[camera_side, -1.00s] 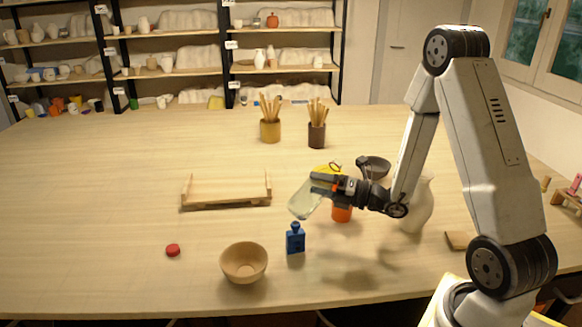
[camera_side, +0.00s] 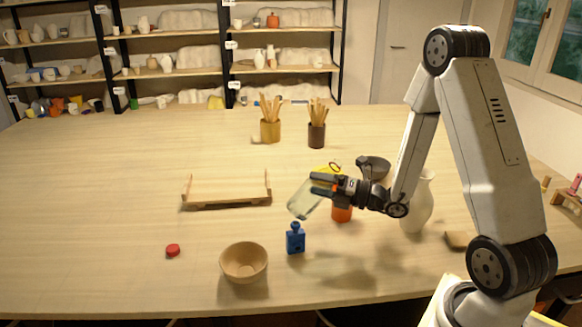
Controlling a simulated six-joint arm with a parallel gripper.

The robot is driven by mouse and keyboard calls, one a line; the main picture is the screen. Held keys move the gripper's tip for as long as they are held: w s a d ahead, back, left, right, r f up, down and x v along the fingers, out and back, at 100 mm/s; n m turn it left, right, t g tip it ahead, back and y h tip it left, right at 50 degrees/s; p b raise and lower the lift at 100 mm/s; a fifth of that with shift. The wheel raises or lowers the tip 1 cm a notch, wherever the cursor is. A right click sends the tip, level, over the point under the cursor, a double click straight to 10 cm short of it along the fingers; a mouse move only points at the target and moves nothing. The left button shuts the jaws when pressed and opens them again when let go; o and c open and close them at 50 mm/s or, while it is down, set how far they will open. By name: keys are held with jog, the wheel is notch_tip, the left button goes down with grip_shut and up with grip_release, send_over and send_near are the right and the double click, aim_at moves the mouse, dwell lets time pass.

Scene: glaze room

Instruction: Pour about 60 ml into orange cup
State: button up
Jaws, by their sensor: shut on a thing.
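My gripper (camera_side: 325,184) is shut on a clear, pale greenish container (camera_side: 304,200). The container is tilted, with its lower end down to the left, and is held above the table. The orange cup (camera_side: 342,214) stands on the table below and slightly right of the gripper, partly hidden behind it. The cup's inside and any liquid stream cannot be made out.
A blue bottle (camera_side: 295,239) stands in front of the cup, beside a tan bowl (camera_side: 243,262). A wooden rack (camera_side: 227,204) is further back. A white vase (camera_side: 418,208) and dark bowl (camera_side: 374,167) are near my arm.

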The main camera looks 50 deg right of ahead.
jog(key=shift+r, duration=0.1)
jog(key=shift+d+n, duration=0.1)
jog(key=shift+n, duration=0.2)
jog(key=f+n, duration=0.1)
jog(key=d+f+n+g+h, duration=0.1)
jog(key=n, duration=0.1)
jog(key=shift+d+g, duration=0.2)
jog(key=shift+g, duration=0.1)
jog(key=shift+d+r+n+g, duration=0.1)
jog(key=shift+r+n+g, duration=0.2)
jog(key=shift+n, duration=0.3)
jog(key=n+h, duration=0.1)
jog(key=n+g, duration=0.1)
jog(key=shift+a+r+n+h, duration=0.3)
jog(key=shift+a+n+h, duration=0.1)
notch_tip(320, 180, down, 5)
jog(key=shift+a+r+n+g+h, duration=0.15)
jog(key=shift+n+g+h, duration=0.25)
jog(key=shift+n+h, duration=0.6)
jog(key=shift+n, duration=0.3)
